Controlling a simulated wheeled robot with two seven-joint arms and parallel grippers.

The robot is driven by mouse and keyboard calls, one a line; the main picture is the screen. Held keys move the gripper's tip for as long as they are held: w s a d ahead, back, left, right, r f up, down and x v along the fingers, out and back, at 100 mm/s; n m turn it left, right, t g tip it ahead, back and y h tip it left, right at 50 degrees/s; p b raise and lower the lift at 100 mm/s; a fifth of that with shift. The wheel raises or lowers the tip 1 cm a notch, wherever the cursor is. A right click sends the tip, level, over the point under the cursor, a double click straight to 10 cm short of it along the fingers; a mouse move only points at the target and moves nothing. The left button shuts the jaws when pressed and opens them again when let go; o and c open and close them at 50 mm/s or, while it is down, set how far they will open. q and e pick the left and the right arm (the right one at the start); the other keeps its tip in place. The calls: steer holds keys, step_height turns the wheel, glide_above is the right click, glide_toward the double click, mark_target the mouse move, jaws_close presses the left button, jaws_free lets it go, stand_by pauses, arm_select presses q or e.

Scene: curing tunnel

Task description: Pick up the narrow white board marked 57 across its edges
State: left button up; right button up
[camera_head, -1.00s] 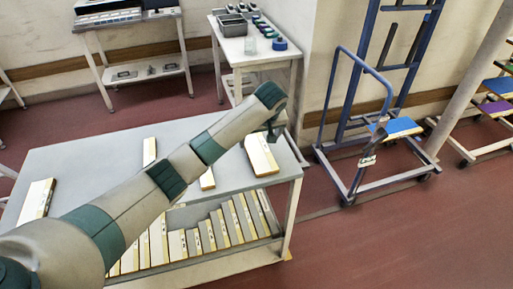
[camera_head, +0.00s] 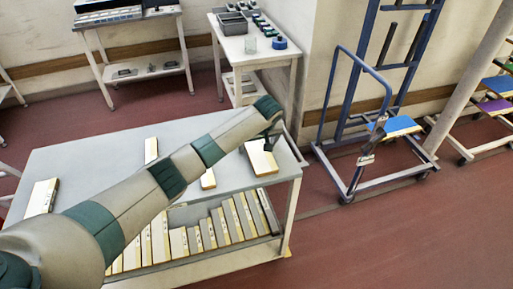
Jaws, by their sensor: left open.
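Several pale boards with yellowish edges lie on the grey bench top (camera_head: 100,160). One board (camera_head: 264,164) lies at the right end, and narrower-looking ones show at the back (camera_head: 151,147) and behind my arm (camera_head: 208,181). Another board (camera_head: 42,196) lies at the left. The markings are too small to read, so I cannot tell which is 57. My left gripper (camera_head: 269,144) points down, open, just over the far edge of the right-end board. Contact cannot be made out. My left arm hides part of the bench. My right gripper is out of view.
A lower shelf holds a row of upright boards (camera_head: 220,227). Behind stands a small table (camera_head: 260,47) with trays and a blue roll. A blue trolley frame (camera_head: 340,110) stands to the right. Red floor at the lower right is clear.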

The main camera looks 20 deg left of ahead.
mark_target(260, 149)
arm_select(q)
steer(key=c, duration=1.2)
steer(key=shift+c, duration=0.2)
steer(key=shift+r, duration=0.15)
steer(key=shift+w+r+b, duration=0.1)
steer(key=shift+r+b, duration=0.25)
steer(key=shift+r, duration=0.1)
steer(key=v, duration=0.1)
steer(key=b+v, duration=0.1)
steer(key=v, duration=0.1)
steer(key=shift+w+d+r, duration=0.15)
steer(key=shift+w+r, duration=0.05)
steer(key=s+d+r, duration=0.6)
steer(key=d, duration=0.2)
steer(key=shift+s+d+r, duration=0.2)
steer(key=shift+d+r, duration=0.05)
steer(key=shift+r, duration=0.1)
